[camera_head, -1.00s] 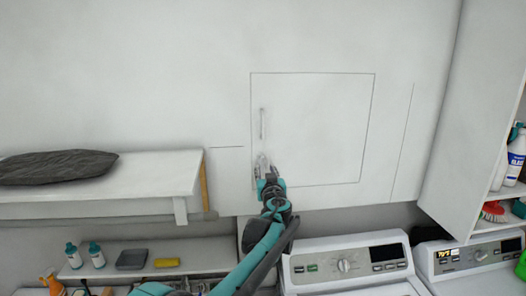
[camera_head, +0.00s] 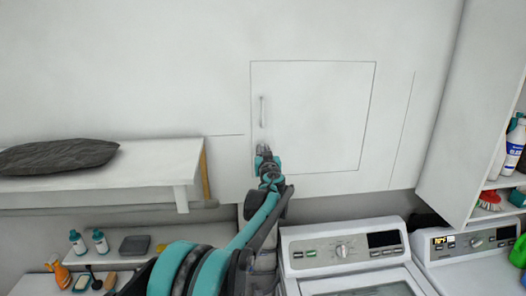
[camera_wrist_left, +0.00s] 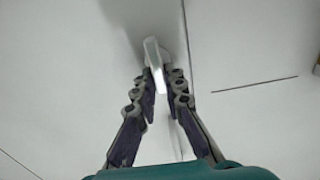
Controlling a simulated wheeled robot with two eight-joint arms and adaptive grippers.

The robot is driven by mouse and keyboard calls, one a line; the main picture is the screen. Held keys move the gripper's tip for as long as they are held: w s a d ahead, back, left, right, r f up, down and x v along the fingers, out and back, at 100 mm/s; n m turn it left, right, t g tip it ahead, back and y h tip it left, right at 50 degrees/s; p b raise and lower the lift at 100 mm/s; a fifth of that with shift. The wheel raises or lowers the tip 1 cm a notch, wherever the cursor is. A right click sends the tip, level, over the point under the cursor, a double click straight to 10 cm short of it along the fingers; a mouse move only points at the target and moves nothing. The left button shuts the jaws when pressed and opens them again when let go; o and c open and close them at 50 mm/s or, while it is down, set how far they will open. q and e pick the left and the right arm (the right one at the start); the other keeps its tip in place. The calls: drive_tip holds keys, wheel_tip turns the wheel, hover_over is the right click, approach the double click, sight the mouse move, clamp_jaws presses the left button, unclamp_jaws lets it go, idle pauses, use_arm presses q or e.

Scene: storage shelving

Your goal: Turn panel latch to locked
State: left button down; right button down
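The square white panel (camera_head: 320,115) is set flush in the white wall, outlined by a thin dark seam. A slim vertical handle (camera_head: 262,111) sits near its left edge. The small white panel latch (camera_wrist_left: 154,58) shows in the left wrist view at my fingertips; in the head view my fingers mostly hide it. My left gripper (camera_head: 264,152) is at the panel's lower left. In the left wrist view its fingers (camera_wrist_left: 163,80) are close together with the latch's lower part between them, so it looks shut on the latch. My right gripper is not in view.
A white shelf (camera_head: 150,165) with a dark cushion (camera_head: 58,156) juts out at left. Below it, lower shelves hold bottles. Two white appliances (camera_head: 340,250) (camera_head: 465,262) stand at lower right. An open-fronted cabinet (camera_head: 455,130) is at right. The wall before the panel is clear.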

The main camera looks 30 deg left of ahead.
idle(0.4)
use_arm(q)
drive_tip(key=shift+w+d+f+m+b, duration=0.2)
drive_tip(key=shift+m+b, duration=0.7)
drive_tip(key=shift+m, duration=2.1)
drive_tip(key=shift+w+d+f+m+b, duration=0.2)
drive_tip(key=shift+m+b, duration=0.7)
drive_tip(key=shift+m, duration=2.1)
drive_tip(key=shift+w+d+f+m+b, duration=0.1)
drive_tip(key=shift+d+f+m+b, duration=0.55)
drive_tip(key=shift+m, duration=2.35)
drive_tip(key=shift+s+a+r, duration=0.1)
drive_tip(key=shift+a+r, duration=0.2)
drive_tip(key=shift+a, duration=0.1)
drive_tip(key=c, duration=1.6)
unclamp_jaws()
drive_tip(key=v, duration=1.2)
